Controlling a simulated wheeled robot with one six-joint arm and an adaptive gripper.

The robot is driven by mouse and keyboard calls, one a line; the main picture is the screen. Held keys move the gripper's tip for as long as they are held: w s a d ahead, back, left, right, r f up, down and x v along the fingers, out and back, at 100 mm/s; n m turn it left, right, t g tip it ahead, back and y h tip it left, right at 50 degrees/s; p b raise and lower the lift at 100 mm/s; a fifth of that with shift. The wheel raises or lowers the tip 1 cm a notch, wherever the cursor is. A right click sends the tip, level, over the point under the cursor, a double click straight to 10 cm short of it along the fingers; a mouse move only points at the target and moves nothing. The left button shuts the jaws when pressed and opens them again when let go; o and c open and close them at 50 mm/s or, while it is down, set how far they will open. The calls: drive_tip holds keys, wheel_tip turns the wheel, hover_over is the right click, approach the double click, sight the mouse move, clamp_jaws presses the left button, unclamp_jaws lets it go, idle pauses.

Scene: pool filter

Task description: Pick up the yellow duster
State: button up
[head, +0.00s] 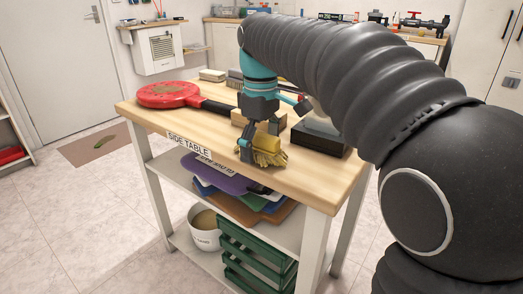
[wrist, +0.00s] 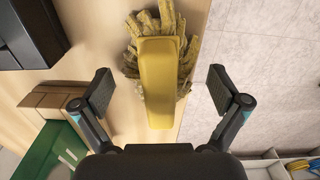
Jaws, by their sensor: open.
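The yellow duster (wrist: 158,80) has a smooth yellow handle over a fringe of mop-like strands. It lies at the table's edge. In the wrist view its handle points down between the two open fingers of my gripper (wrist: 160,92), with a gap on each side. In the head view the duster's strands (head: 268,150) show near the front edge of the side table (head: 180,125). My gripper (head: 258,143) is just above and beside the duster there, and hides part of it. Nothing is held.
A red round tool with a black handle (head: 170,95) lies left on the table. A black box (head: 318,135) stands right of the duster. A tan block (head: 243,119) sits behind my gripper. Shelves below hold coloured items, a white bucket (head: 205,238) and green crates (head: 250,262).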

sight(263, 135)
drive_tip(key=c, duration=1.2)
drive_tip(key=shift+r, duration=0.5)
drive_tip(key=r, duration=0.3)
drive_tip(key=shift+s+d+r+p, duration=0.15)
drive_tip(key=shift+d+r+p, duration=0.05)
drive_tip(key=shift+r+p, duration=0.2)
drive_tip(key=s+d+r, duration=0.4)
drive_tip(key=s+d, duration=0.1)
drive_tip(key=s+d+r, duration=0.2)
drive_tip(key=d, duration=0.1)
drive_tip(key=shift+s+r, duration=0.15)
drive_tip(key=shift+s, duration=0.2)
